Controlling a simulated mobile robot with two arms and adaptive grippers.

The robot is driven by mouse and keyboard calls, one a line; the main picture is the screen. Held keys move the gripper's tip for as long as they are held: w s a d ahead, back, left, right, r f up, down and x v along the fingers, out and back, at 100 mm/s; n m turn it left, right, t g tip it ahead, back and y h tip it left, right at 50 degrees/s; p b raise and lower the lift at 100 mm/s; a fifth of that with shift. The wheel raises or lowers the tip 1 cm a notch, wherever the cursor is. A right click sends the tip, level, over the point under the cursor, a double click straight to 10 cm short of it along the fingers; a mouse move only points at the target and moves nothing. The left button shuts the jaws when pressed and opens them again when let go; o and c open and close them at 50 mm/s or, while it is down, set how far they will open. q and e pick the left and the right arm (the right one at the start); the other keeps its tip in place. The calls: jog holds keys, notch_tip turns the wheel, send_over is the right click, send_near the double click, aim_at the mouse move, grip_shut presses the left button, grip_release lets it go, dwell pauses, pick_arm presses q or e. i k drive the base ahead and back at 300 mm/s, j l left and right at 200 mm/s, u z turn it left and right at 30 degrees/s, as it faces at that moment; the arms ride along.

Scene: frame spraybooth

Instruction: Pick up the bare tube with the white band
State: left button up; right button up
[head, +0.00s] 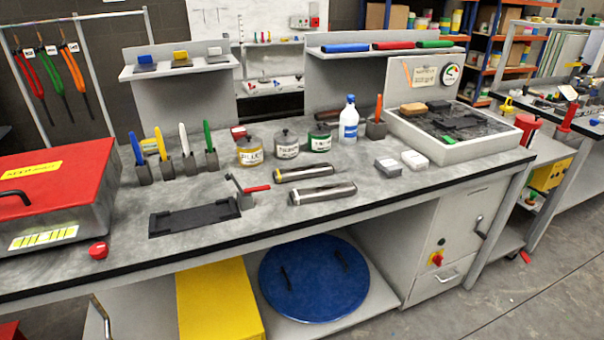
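Two bare metal tubes lie side by side on the grey workbench (390,190), near its middle. The nearer tube (325,193) appears to have a whitish band near its left end. The farther tube (305,172) appears to have a yellowish band near its left end. The bands are small, so their colours are not fully certain. Neither of my grippers shows in the head view.
A black fixture with a red-handled clamp (250,189) is left of the tubes. Behind stand labelled pots (287,148), a white-blue bottle (348,122) and coloured-handled brushes (185,150). A red-lidded box (50,176) is far left; a grey tray (510,142) right.

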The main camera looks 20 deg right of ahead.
aim_at(338, 190)
jog(key=i+l, duration=0.1)
jog(key=l, duration=0.9)
jog(key=i+l, duration=0.1)
jog(key=l, duration=0.9)
jog(key=l+u, duration=0.1)
jog(key=l, duration=0.9)
jog(key=i, duration=0.05)
